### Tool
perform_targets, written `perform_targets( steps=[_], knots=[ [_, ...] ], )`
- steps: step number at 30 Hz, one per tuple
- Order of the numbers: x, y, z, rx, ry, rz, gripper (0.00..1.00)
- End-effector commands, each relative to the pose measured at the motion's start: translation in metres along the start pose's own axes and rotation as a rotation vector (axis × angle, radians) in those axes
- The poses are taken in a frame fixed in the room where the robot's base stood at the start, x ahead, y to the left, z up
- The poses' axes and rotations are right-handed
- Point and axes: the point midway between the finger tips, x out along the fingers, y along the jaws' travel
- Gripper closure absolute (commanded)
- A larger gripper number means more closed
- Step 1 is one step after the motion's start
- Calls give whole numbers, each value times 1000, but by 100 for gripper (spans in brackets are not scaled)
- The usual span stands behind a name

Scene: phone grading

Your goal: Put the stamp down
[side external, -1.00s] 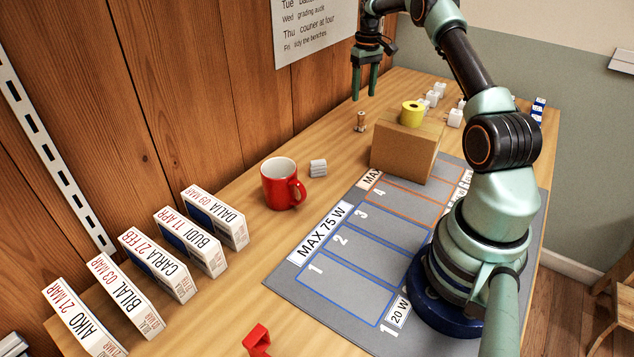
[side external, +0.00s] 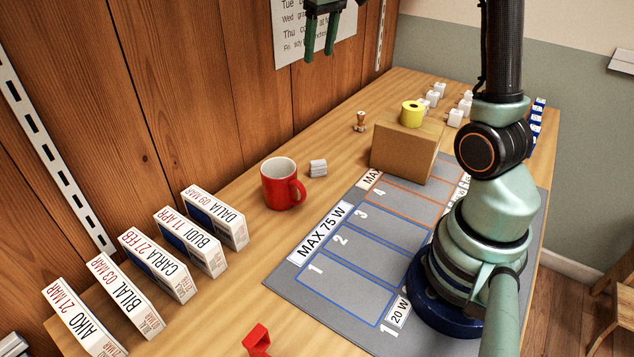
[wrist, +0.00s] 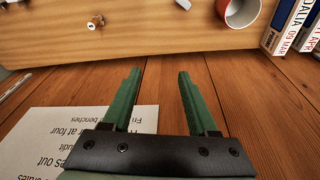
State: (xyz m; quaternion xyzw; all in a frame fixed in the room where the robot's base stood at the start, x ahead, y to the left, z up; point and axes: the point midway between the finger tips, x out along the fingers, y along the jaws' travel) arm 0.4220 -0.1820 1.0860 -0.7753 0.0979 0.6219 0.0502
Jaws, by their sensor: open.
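The stamp (side external: 360,121), small with a wooden handle, stands upright on the table to the left of the cardboard box. It also shows in the wrist view (wrist: 96,22), near the top left. My gripper (side external: 320,56) is open and empty, high in front of the wooden wall, well above the table and apart from the stamp. In the wrist view its two green fingers (wrist: 158,72) are spread with nothing between them.
A cardboard box (side external: 400,152) carries a yellow tape roll (side external: 412,114). A red mug (side external: 280,186) and a small white block (side external: 318,168) stand left of the grey mat (side external: 330,285). Labelled boxes (side external: 160,264) line the left. White items (side external: 455,118) stand at the back.

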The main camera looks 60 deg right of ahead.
Motion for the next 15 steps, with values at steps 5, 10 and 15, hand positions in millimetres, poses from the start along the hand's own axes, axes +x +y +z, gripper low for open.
perform_targets(
  steps=[5, 10, 15],
  knots=[
    [-28, -58, 41, -62, 85, -18, 41],
    [-37, -101, 89, -113, 159, -47, 41],
    [-33, -131, 135, -157, 223, -82, 41]
  ],
)
